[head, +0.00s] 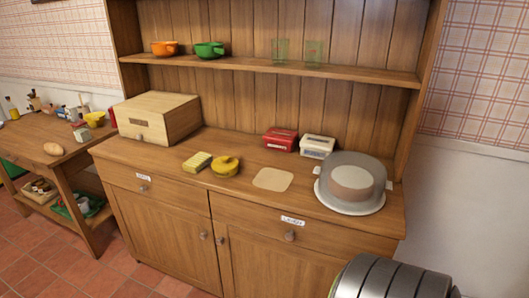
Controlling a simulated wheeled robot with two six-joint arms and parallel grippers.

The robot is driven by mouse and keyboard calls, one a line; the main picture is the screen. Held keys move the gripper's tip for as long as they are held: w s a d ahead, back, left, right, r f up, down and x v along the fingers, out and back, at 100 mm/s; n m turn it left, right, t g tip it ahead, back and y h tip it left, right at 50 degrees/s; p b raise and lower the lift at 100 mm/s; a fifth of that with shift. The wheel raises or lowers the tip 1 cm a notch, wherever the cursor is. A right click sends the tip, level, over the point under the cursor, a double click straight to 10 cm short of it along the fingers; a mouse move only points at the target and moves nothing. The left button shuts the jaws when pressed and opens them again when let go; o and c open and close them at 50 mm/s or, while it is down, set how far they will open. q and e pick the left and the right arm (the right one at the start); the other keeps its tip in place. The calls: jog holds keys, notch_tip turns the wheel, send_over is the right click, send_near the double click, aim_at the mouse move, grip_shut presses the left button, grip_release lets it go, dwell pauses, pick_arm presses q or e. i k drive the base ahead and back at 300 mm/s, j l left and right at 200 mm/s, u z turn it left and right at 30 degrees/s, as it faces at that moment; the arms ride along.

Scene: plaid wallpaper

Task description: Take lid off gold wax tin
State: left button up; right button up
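A round, golden-yellow tin-like object (225,167) sits on the wooden counter of the hutch, left of centre. It looks like the gold wax tin. Its top appears to be on, with a small raised part on it, but it is too small to tell the lid's edge. A yellow block like a sponge or brush (197,162) lies just left of it. Neither of my grippers is in view.
A wooden box (157,117) stands behind left on the counter (222,190). A tan mat (273,179), red box (280,139), white box (318,146) and clear dome (352,178) are to the right. A grey ribbed object (393,277) stands at front right.

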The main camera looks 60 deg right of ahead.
aim_at(224, 163)
jog(key=z, duration=1.45)
